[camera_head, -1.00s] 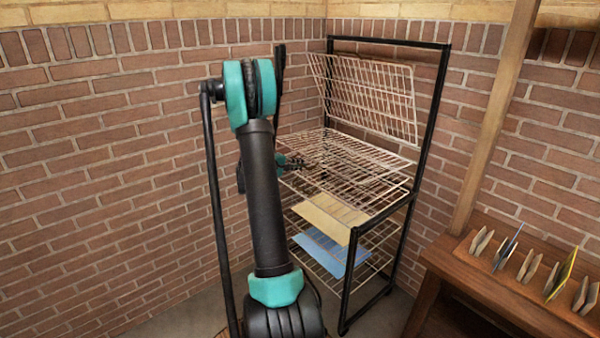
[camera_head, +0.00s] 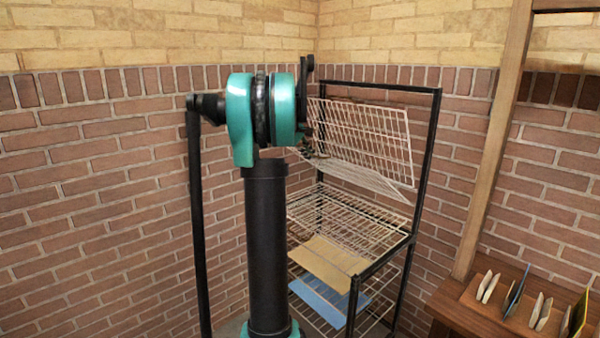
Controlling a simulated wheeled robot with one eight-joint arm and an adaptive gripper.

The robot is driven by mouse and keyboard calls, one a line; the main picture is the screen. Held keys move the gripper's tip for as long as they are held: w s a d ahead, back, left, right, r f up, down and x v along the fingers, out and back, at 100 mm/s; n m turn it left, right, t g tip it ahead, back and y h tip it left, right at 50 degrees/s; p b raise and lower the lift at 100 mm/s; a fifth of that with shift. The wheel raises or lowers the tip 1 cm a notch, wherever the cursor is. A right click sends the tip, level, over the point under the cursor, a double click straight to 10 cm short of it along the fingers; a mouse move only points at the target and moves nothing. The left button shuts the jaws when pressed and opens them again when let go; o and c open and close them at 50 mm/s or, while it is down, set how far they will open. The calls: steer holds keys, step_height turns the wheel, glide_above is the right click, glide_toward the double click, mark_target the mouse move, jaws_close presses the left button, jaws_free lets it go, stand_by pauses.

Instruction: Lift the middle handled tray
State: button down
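The middle handled tray (camera_head: 362,178), a pale wire grid, hangs in the black rack at a shallow slope just under the steeply raised top tray (camera_head: 368,135). A flat wire tray (camera_head: 345,215) lies below it. My gripper (camera_head: 312,152) is at the left front edge of the middle tray, mostly hidden behind my teal and black arm. Only small dark parts of it show. I cannot tell whether its fingers are closed on the tray.
A tan sheet (camera_head: 333,262) and a blue sheet (camera_head: 325,300) lie on lower wire levels. The black rack frame (camera_head: 428,150) stands in the brick corner. A wooden bench (camera_head: 455,300) with several upright cards is at the right.

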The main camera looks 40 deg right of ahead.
steer(key=d+r+y, duration=0.1)
steer(key=d+r, duration=0.2)
steer(key=d+r+y, duration=0.1)
steer(key=d+r, duration=0.1)
steer(key=r, duration=0.1)
steer(key=shift+w+d+r, duration=0.2)
steer(key=shift+d+r, duration=0.15)
steer(key=shift+d, duration=0.05)
steer(key=d+r, duration=0.6)
steer(key=d, duration=0.2)
steer(key=shift+w+d+r, duration=0.15)
steer(key=shift+w+d, duration=0.05)
steer(key=shift+w, duration=0.15)
steer(key=c, duration=1.7)
jaws_free()
steer(key=shift+v, duration=3.7)
steer(key=shift+w, duration=0.1)
